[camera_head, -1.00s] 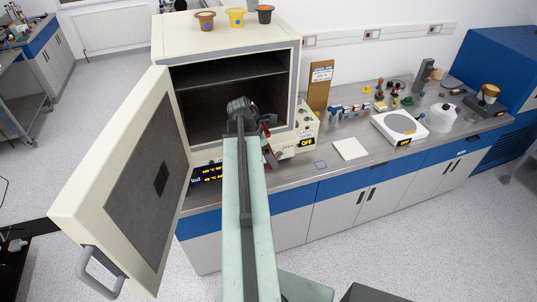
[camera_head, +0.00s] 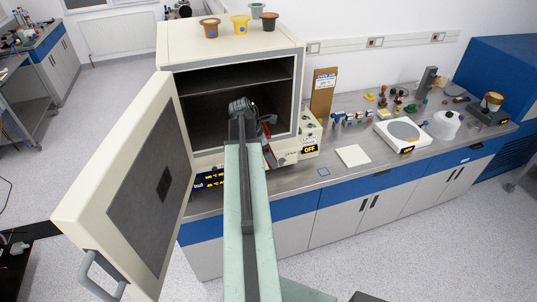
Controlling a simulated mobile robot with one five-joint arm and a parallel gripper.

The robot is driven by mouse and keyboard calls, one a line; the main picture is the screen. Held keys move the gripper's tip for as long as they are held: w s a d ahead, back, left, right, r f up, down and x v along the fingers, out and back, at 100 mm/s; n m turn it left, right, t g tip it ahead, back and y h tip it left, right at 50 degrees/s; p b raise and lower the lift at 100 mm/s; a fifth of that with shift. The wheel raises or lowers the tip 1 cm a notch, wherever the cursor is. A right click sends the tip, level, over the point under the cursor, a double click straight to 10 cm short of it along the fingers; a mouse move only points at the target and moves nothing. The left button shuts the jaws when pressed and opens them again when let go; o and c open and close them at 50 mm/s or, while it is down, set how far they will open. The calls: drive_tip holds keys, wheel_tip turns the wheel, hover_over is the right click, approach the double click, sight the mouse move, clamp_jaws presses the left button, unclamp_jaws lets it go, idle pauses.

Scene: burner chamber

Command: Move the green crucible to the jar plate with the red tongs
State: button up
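A grey-green crucible (camera_head: 257,10) stands on top of the open furnace, at the back behind the other crucibles. My gripper (camera_head: 240,106) is at the far end of my arm, in front of the furnace opening; its fingers are too small and dark to tell open from shut. Red tongs (camera_head: 269,154) show just right of my gripper, partly hidden by my arm; I cannot tell whether they are held. A flat white square plate (camera_head: 353,155) lies bare on the bench right of the furnace. I cannot tell whether it is the jar plate.
The furnace door (camera_head: 130,190) swings wide open on the left. Brown (camera_head: 210,28), yellow (camera_head: 239,25) and dark (camera_head: 269,22) crucibles stand on the furnace. A scale-like device (camera_head: 402,135), a white jar (camera_head: 446,124) and small items crowd the bench's right side.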

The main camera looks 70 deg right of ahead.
drive_tip(key=shift+w+d, duration=1.3)
drive_tip(key=shift+d, duration=0.2)
drive_tip(key=shift+w+d, duration=0.95)
drive_tip(key=shift+d, duration=0.25)
drive_tip(key=shift+r+p, duration=1.4)
idle(0.3)
drive_tip(key=shift+a, duration=0.1)
